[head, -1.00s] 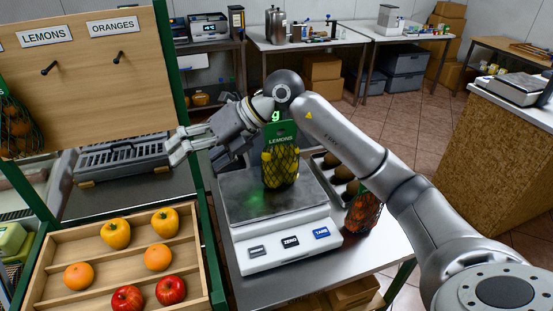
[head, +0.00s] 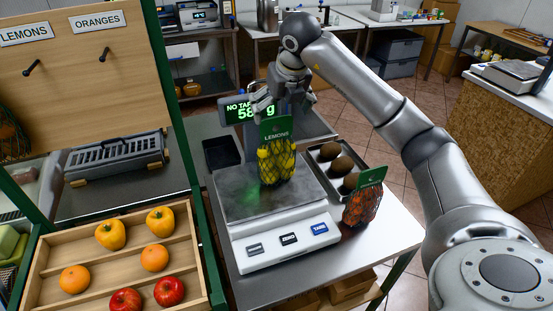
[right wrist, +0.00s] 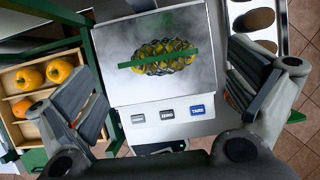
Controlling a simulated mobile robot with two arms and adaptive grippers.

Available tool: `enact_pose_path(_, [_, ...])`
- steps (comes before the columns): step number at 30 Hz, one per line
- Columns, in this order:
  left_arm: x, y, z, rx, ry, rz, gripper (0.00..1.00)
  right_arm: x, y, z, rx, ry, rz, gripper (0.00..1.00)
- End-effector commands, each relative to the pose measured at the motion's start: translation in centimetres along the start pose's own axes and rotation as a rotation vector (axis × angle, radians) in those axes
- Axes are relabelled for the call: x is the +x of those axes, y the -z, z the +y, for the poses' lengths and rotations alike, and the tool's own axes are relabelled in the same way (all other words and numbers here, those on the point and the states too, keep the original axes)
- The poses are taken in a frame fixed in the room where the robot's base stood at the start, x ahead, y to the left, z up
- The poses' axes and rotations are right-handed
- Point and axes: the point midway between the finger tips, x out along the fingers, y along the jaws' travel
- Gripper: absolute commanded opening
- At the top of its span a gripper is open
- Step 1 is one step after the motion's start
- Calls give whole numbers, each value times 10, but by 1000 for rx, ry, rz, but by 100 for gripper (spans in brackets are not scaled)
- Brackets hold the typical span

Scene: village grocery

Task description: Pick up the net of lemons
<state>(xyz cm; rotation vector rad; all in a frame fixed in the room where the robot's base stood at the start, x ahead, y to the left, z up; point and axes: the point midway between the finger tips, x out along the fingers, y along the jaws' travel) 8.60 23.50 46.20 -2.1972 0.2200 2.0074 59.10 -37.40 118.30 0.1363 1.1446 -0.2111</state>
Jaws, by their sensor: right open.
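The net of lemons (head: 276,166), yellow fruit in dark mesh with a green "LEMONS" header card, stands upright on the steel pan of the white scale (head: 290,250). My right gripper (head: 283,100) is above the net, close to the top of its card, which hides part of the fingers. In the right wrist view the open fingers (right wrist: 162,70) point down at the scale, one on each side of the net (right wrist: 165,65), with clear gaps. My left gripper is out of view.
A net of red-orange fruit (head: 362,207) stands right of the scale, by a tray of brown round fruit (head: 324,173). The scale display (head: 247,110) is lit green behind the net. A wooden fruit crate (head: 48,240) and a green post (head: 180,130) stand left.

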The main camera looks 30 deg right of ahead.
Motion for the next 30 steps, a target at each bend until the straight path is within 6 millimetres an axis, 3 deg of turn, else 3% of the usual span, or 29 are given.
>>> enact_pose_path(4, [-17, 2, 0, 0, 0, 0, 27, 18, -1, 3, -1, 0, 7, 100])
enact_pose_path(9, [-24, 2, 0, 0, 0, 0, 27, 41, 0, 3, -1, -1, 5, 100])
enact_pose_path(18, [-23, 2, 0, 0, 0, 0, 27, 48, 0, 3, -2, -2, 0, 100])
enact_pose_path(30, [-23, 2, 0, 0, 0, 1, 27, 47, 0, 3, -2, -2, 0, 49])
